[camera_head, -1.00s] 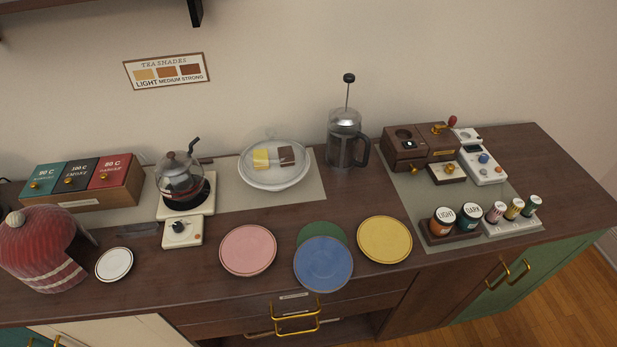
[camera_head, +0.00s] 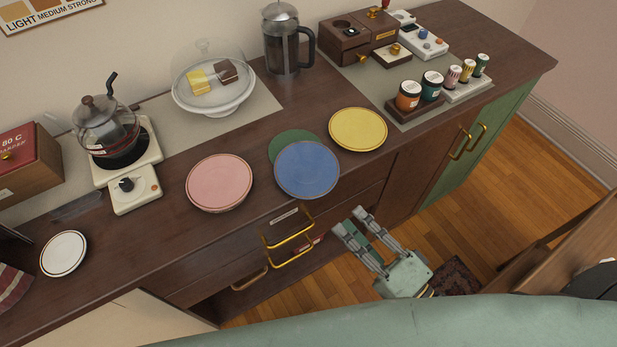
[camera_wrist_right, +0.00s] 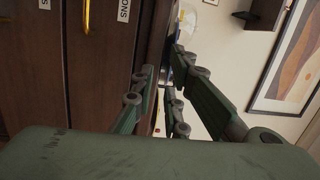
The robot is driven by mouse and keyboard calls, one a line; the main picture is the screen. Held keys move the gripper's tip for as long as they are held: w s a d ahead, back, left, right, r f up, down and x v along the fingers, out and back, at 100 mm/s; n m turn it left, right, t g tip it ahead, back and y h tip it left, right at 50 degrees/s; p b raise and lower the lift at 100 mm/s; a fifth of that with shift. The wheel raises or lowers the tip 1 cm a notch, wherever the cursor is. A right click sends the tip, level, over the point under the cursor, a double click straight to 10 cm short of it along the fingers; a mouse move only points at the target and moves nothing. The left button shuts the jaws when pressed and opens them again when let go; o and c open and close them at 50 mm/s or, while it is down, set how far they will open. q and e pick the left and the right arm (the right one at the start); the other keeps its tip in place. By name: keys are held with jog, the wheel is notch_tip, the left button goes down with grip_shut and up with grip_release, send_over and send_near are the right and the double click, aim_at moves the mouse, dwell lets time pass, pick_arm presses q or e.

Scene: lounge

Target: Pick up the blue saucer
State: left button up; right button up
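The blue saucer (camera_head: 307,170) lies near the front edge of the dark wooden counter, overlapping a green saucer (camera_head: 293,145) behind it. My right gripper (camera_head: 349,222) is below and to the right of the blue saucer, in front of the drawers and apart from it. Its fingers are spread with nothing between them. The right gripper also shows in the right wrist view (camera_wrist_right: 160,85), its fingers apart. The blue saucer cannot be made out clearly in the right wrist view. My left gripper is not in view.
A pink saucer (camera_head: 219,182) and a yellow saucer (camera_head: 358,129) flank the blue one. A brass drawer handle (camera_head: 291,252) juts out below it. A glass-domed cake stand (camera_head: 213,103), French press (camera_head: 283,40) and kettle (camera_head: 106,128) stand farther back.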

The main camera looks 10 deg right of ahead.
jog(key=r, duration=0.1)
jog(key=p, duration=0.2)
send_near(307, 170)
jog(key=shift+w+a+f, duration=0.1)
jog(key=shift+w+a, duration=0.8)
jog(key=shift+w, duration=0.2)
jog(key=shift+c, duration=0.5)
grip_shut()
